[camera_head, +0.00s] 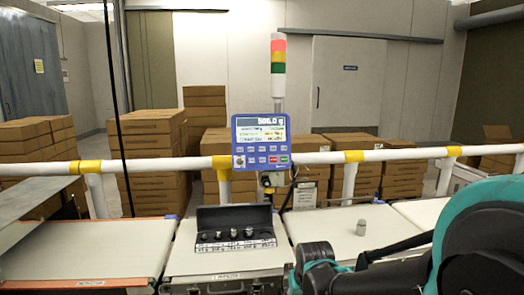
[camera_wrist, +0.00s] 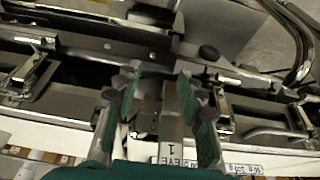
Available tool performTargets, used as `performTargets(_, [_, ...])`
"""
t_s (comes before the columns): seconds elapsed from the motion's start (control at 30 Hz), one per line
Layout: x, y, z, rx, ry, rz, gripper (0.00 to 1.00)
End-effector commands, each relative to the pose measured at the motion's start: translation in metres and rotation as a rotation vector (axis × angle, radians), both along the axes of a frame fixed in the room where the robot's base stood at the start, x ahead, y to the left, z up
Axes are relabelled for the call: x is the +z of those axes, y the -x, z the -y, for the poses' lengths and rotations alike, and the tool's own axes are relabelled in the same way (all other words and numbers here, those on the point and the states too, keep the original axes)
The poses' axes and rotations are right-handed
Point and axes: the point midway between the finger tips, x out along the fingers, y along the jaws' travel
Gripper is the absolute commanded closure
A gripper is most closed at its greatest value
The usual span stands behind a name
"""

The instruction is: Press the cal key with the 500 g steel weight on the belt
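In the head view my arm fills the lower right, apart from the weight and the panel.
An open black case (camera_head: 236,228) with several small weights sits on the middle section. A white rail (camera_head: 310,158) with yellow joints runs behind the belts, below the panel. A light tower (camera_head: 278,68) rises behind the panel. Carton stacks (camera_head: 152,135) stand beyond. The left belt (camera_head: 90,250) is clear.

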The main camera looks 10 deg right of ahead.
Motion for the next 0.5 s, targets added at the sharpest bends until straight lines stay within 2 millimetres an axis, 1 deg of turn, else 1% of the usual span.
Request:
performTargets(0.03, [0.0000,0.0000,0.0000,0.000,0.000,0.000,0.70])
performTargets(0.27, [0.0000,-0.0001,0.0000,0.000,0.000,0.000,0.99])
performTargets(0.3, [0.0000,-0.0001,0.0000,0.000,0.000,0.000,1.00])
performTargets(0.5, [0.0000,-0.0001,0.0000,0.000,0.000,0.000,1.00])
